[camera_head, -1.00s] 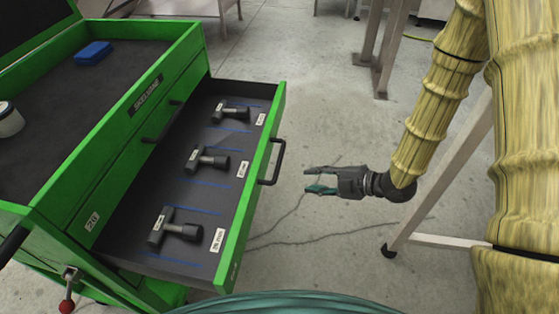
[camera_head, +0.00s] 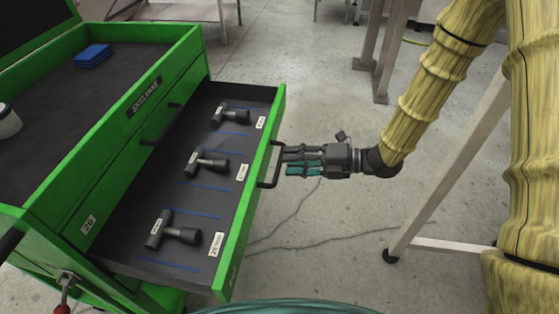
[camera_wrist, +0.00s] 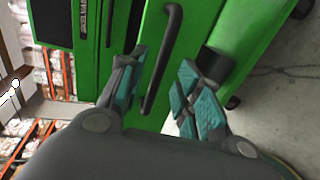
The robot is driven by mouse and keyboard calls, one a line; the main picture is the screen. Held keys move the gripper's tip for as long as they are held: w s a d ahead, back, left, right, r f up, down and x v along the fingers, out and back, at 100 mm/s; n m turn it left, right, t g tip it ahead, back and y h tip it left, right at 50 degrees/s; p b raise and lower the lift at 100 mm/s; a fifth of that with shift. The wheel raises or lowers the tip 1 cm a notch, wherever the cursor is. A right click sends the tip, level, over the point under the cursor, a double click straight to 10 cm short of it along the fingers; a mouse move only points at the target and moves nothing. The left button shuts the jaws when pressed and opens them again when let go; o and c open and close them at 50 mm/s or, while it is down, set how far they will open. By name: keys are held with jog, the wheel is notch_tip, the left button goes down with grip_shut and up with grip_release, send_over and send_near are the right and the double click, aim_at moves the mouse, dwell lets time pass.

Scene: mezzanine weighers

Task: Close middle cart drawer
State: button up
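The green tool cart's open drawer (camera_head: 238,215) is pulled well out to the right in the head view. Its black bar handle (camera_head: 271,165) is on the drawer's front face. My gripper (camera_head: 286,160) is at the handle's right side, its fingers pointing at the drawer front. In the wrist view, the handle (camera_wrist: 163,60) shows in the gap between the spread teal-padded fingers of my gripper (camera_wrist: 162,92). The fingers are open and hold nothing. I cannot tell whether the tips touch the handle or the drawer front.
Several black T-shaped tools, including one (camera_head: 175,232) near the front, lie in the drawer. The drawer above, with its own handle (camera_head: 160,125), is shut. A blue item (camera_head: 93,56) lies on the cart top. A metal stand leg (camera_head: 440,185) is right of my gripper.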

aim_at(279, 160)
jog(key=shift+x, duration=2.1)
grip_shut()
